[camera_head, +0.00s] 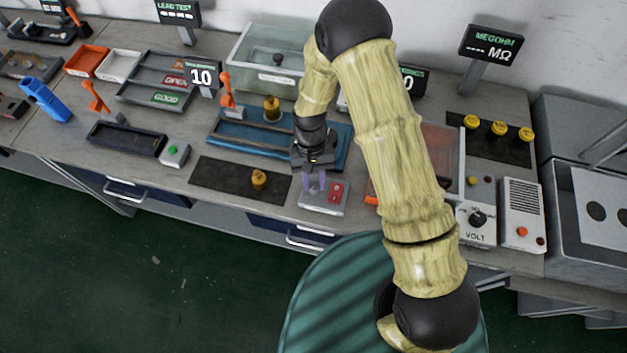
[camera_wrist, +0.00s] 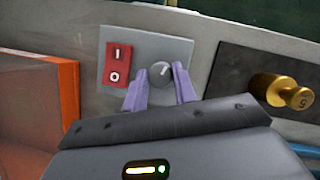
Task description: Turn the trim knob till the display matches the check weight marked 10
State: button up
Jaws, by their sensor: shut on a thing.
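The trim knob (camera_wrist: 160,73) is a round grey dial on a small grey panel (camera_head: 318,207), beside a red I/O switch (camera_wrist: 118,62). Its pale pointer mark points up and slightly right in the wrist view. My gripper (camera_head: 314,180) is shut on the knob, with a purple finger (camera_wrist: 183,82) on each side. A brass weight (camera_head: 271,108) stands on the blue platform (camera_head: 228,128); its mark is unreadable. Another brass weight (camera_head: 259,180), marked 5 in the wrist view (camera_wrist: 290,92), lies on a black mat. A display (camera_head: 412,82) is partly hidden by my arm; only a final 0 shows.
A sign reading 10 (camera_head: 202,77) stands behind the platform's left end. An orange lever (camera_head: 227,90) rises near it. A clear box (camera_head: 262,72) is behind the platform. An orange bin edge (camera_wrist: 68,92) is close to the panel. The VOLT box (camera_head: 478,222) stands at right.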

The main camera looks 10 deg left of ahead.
jog(key=shift+m, duration=0.6)
jog(key=shift+y, duration=0.3)
jog(key=o, duration=1)
jog(key=b+v, duration=0.2)
jog(key=v, duration=1.5)
jog(key=shift+w+d+r+b, duration=0.1)
jog(key=shift+w+r+b, duration=0.1)
jog(key=shift+b, duration=0.15)
